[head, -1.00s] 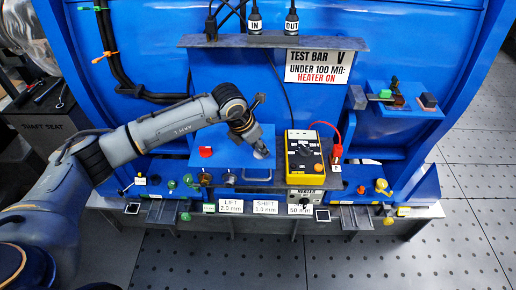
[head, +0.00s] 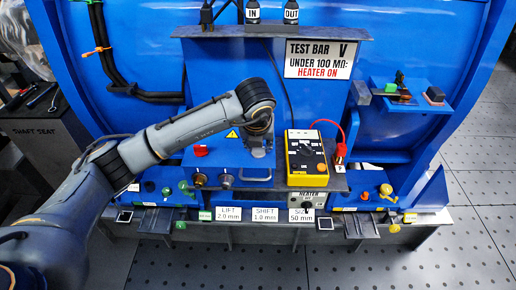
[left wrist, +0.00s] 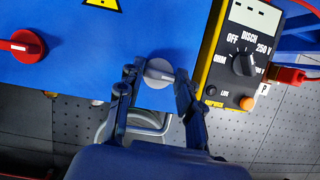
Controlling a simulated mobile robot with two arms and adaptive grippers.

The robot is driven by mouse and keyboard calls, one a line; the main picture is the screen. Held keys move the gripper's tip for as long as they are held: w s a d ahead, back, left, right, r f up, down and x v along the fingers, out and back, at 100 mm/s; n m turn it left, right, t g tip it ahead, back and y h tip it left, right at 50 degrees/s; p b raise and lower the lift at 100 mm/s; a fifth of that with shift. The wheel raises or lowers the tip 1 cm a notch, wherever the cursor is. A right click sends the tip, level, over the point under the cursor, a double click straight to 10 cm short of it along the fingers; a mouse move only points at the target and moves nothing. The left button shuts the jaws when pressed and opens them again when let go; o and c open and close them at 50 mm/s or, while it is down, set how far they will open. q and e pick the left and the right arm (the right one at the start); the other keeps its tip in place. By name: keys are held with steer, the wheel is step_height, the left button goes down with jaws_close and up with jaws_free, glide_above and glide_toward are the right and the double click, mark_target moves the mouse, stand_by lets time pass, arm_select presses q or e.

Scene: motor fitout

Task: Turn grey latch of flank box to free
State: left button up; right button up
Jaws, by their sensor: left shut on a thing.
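The flank box is a blue box (head: 228,158) in the middle of the head view, and its blue face (left wrist: 80,62) fills the upper left of the left wrist view. The grey latch (left wrist: 158,73) is a round knob with a pale bar, near the edge of that face. My left gripper (left wrist: 155,80) has its two dark fingers on either side of the latch and is shut on it. In the head view my left gripper (head: 258,150) points down at the box's right part and largely hides the latch. My right gripper is not in view.
A red latch (left wrist: 27,46) sits on the same face, left of the grey one. A yellow meter (head: 307,158) with a dial and a red lead (head: 341,140) stands close on the right. Signs and small knobs line the front ledge.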

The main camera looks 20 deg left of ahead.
arm_select(q)
steer(key=shift+n, duration=0.4)
steer(key=o, duration=1.1)
steer(key=shift+o, duration=0.2)
steer(key=v, duration=1.2)
steer(key=shift+d, duration=0.2)
